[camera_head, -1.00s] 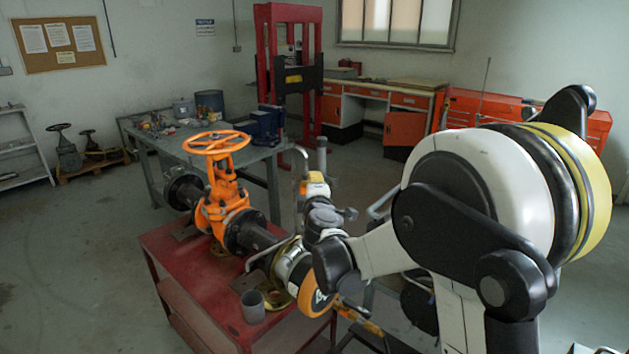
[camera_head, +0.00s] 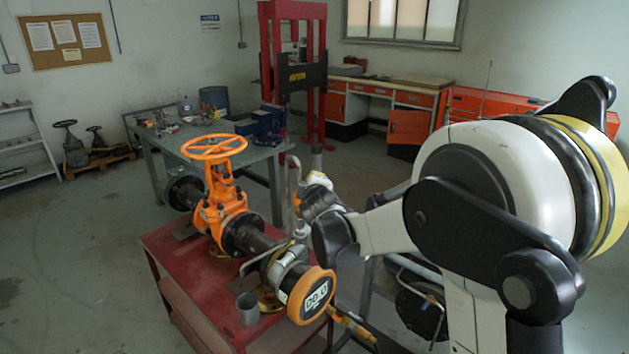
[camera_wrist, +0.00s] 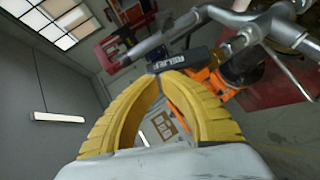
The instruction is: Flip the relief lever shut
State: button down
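In the wrist view, a black grip with pale lettering, probably the relief lever's (camera_wrist: 182,60), lies across the picture just beyond my fingertips. Whether they touch it I cannot tell. My gripper (camera_wrist: 161,76) has two bowed yellow fingers whose tips come together; nothing shows held between them. In the head view, my gripper (camera_head: 318,180) is small and partly hidden by my wrist, above the right end of the pipe assembly. The lever cannot be made out clearly there. The orange gate valve (camera_head: 222,205) with its handwheel stands on the pipe to the left.
The pipe runs along a red table (camera_head: 185,260). A round orange-rimmed end plate (camera_head: 311,295) faces forward, with a grey cup (camera_head: 248,308) beside it. A bent grey pipe (camera_head: 293,185) rises close to my gripper. A grey workbench (camera_head: 225,155) stands behind.

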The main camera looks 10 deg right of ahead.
jog(key=shift+w+d+r+m+g+y+p, duration=0.3)
jog(key=shift+w+d+m+g+p, duration=0.1)
jog(key=shift+d+m+g+p, duration=0.25)
jog(key=shift+w+d+f+m+g+y+p, duration=0.2)
jog(key=shift+w+d+m+g+y+p, duration=0.2)
jog(key=shift+g+y+p, duration=0.15)
jog(key=shift+w+d+f+m+g+y+p, duration=0.25)
jog(key=shift+d+m+g+y+p, duration=0.15)
jog(key=shift+g, duration=0.2)
jog(key=g+y, duration=0.1)
jog(key=w+d+f+m+g+y, duration=0.1)
jog(key=f+m+y+p, duration=0.1)
jog(key=shift+w+d+f+g+y, duration=0.15)
jog(key=shift+w+d+g+y, duration=0.1)
jog(key=shift+d+g, duration=0.15)
jog(key=shift+r+p, duration=0.55)
jog(key=shift+r, duration=0.3)
